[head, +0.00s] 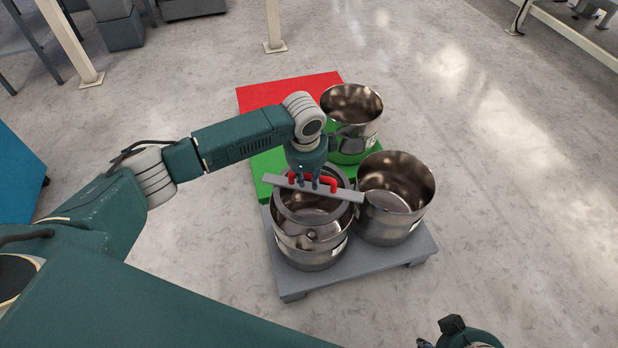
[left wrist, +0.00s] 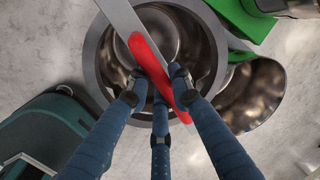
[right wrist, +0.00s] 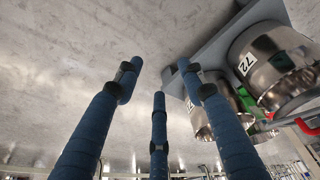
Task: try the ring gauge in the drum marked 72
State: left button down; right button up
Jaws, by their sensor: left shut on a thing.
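My left gripper (head: 316,183) is shut on the red handle (left wrist: 151,61) of the ring gauge, a grey ring (head: 284,203) with a flat bar across it. The gauge is level over the mouth of the front left steel drum (head: 310,251). I cannot tell whether the ring touches the rim. In the right wrist view, the drum beneath the gauge (right wrist: 272,62) has a white label reading 72. My right gripper (right wrist: 160,75) is open and empty, away from the drums; part of it shows at the head view's bottom edge (head: 462,332).
A second drum (head: 395,215) stands right of the first on the same grey pallet (head: 400,256). A third drum (head: 352,140) stands behind on a green platform (head: 263,163). A red platform (head: 285,92) lies farther back. The floor right of the pallet is clear.

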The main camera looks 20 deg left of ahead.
aim_at(309, 187)
pick_arm(q)
jog(key=shift+f, duration=1.2)
jog(key=shift+w+f+b, duration=0.1)
jog(key=shift+f+b, duration=0.4)
jog(key=shift+f, duration=0.4)
pick_arm(e)
jog(key=shift+s+r, duration=0.1)
jog(key=shift+r, duration=0.15)
pick_arm(q)
jog(key=c, duration=1.5)
grip_release()
jog(key=shift+o, duration=0.2)
jog(key=shift+f, duration=0.15)
